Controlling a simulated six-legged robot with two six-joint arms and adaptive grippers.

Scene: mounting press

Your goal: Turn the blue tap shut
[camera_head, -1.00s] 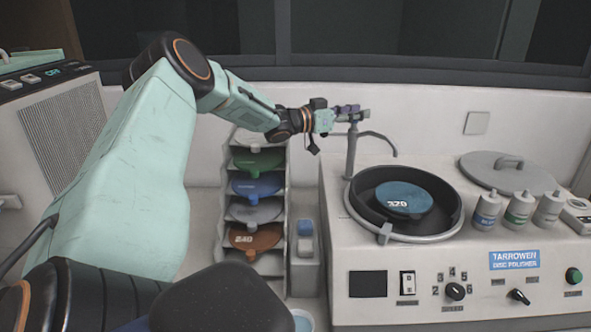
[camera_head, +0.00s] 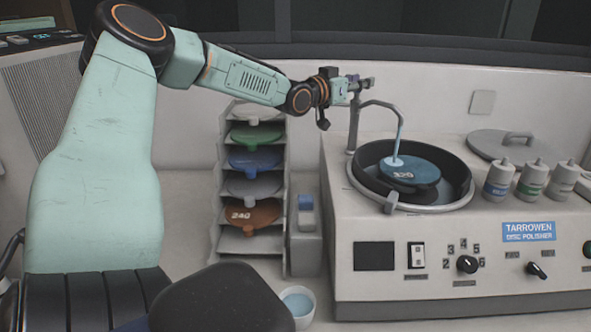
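The tap (camera_head: 354,130) is a thin grey post at the back left of the polisher's bowl. Its spout curves to the right over the bowl, and a pale blue stream (camera_head: 398,145) falls from it onto the blue disc marked 320 (camera_head: 415,170). My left gripper (camera_head: 362,84) is at the top of the post, reaching in from the left. It covers most of the tap's handle, so I cannot make out the blue part clearly or whether the fingers are closed on it. My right gripper is not in view.
The disc polisher (camera_head: 450,250) has a black bowl, knobs and a switch. Several bottles (camera_head: 531,180) and a grey lid (camera_head: 500,145) stand on its right. A disc rack (camera_head: 285,215) and a small bowl (camera_head: 310,318) are left of it.

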